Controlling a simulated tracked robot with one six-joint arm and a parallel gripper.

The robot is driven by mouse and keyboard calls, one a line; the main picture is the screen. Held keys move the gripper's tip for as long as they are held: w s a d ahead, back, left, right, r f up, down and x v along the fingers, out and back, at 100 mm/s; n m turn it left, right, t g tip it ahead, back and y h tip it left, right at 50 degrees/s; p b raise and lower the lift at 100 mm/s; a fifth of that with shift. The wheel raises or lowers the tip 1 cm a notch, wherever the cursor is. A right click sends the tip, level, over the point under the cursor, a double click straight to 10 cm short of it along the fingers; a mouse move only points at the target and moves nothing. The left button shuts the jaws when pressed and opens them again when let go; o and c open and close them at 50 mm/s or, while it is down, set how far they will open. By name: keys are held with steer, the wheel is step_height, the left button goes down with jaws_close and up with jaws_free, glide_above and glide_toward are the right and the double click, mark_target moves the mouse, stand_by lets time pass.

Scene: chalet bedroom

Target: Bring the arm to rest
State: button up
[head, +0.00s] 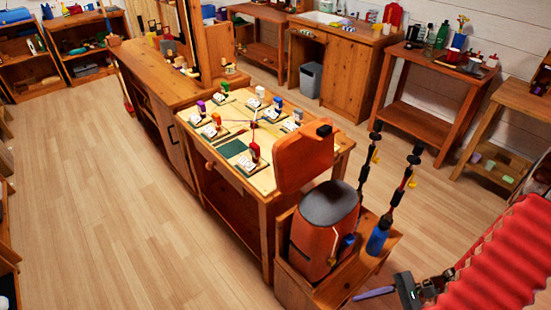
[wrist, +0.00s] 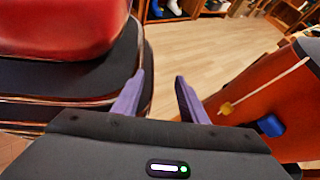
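My gripper (wrist: 160,75) shows in the wrist view with its two purple fingers apart and nothing between them. In the head view my gripper (head: 374,293) is at the lower right, at the end of my red-sleeved arm, over the floor. One purple finger shows clearly there. It is to the right of an orange backpack (head: 322,240) and apart from it. In the wrist view the orange backpack (wrist: 255,95) with a blue part is close on the right.
The backpack stands in a wooden box (head: 320,290) with two poles (head: 366,165) and a blue bottle (head: 378,236). Behind is a wooden table (head: 262,185) with several small items and an orange panel (head: 304,155). Free floor (head: 100,200) lies at left.

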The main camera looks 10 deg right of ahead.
steer(key=w+a+r+n+g+h, duration=0.1)
steer(key=w+r+n+h, duration=0.1)
steer(key=r+n+h, duration=0.3)
steer(key=w+r+n+g+h, duration=0.1)
steer(key=w+r+n+h, duration=0.15)
steer(key=r, duration=0.55)
steer(key=w+a+r+n+g+h, duration=0.1)
steer(key=r+n+h, duration=0.25)
steer(key=r, duration=0.25)
steer(key=w+a+r+n+t, duration=0.1)
steer(key=a+r+n+t, duration=0.5)
steer(key=a+r, duration=0.7)
step_height(320, 180, up, 3)
steer(key=shift+w+a+r+n+t+h, duration=0.2)
steer(key=shift+n+t+h, duration=0.15)
steer(key=shift+n, duration=0.45)
steer(key=shift+s+f, duration=0.1)
